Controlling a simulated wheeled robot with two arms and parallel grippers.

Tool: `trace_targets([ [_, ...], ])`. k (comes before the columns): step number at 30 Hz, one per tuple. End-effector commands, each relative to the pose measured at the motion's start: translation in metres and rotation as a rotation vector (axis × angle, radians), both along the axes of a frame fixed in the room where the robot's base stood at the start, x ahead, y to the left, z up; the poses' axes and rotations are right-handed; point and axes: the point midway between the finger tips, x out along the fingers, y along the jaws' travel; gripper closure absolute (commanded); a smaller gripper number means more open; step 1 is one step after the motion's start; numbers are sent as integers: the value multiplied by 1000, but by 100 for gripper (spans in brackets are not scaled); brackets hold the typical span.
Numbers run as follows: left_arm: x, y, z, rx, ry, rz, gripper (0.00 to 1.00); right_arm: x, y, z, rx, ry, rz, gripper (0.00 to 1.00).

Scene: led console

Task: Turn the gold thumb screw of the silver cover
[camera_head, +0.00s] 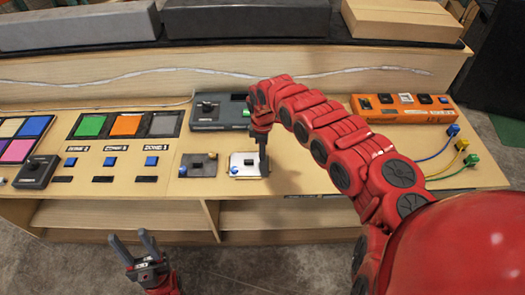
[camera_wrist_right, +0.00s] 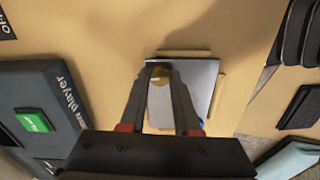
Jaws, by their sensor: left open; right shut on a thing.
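The silver cover (camera_head: 244,160) lies flat on the console's front ledge, with a blue knob (camera_head: 234,170) at its lower left. My right gripper (camera_head: 264,168) points down at the cover's right side and hides the gold thumb screw in the head view. In the right wrist view the gold thumb screw (camera_wrist_right: 160,78) shows between the fingertips of my right gripper (camera_wrist_right: 159,70), which is shut on it. The silver cover (camera_wrist_right: 200,84) spreads under the fingers there. My left gripper (camera_head: 135,246) is open and empty, in front of the console's front edge.
A grey player box (camera_head: 217,113) stands behind. Coloured panels (camera_head: 126,125) and blue buttons are further left; an orange box (camera_head: 403,107) and coloured cables are at right.

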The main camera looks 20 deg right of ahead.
Motion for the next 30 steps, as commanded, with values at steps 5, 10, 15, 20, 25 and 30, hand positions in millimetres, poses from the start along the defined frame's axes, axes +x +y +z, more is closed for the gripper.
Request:
trace_targets([
  [5,0,0,-4,0,0,0,50,-2,0,-3,1,6,165,100],
  [10,0,0,-7,0,0,0,50,-2,0,-4,1,8,326,100],
  [15,0,0,-11,0,0,0,50,-2,1,-5,2,8,489,100],
  [20,0,0,-15,0,0,0,50,-2,1,-5,2,7,641,100],
  [25,0,0,-20,0,0,0,50,-2,1,-5,3,6,802,100],
  [30,0,0,-25,0,0,0,50,-2,1,-5,3,7,962,100],
])
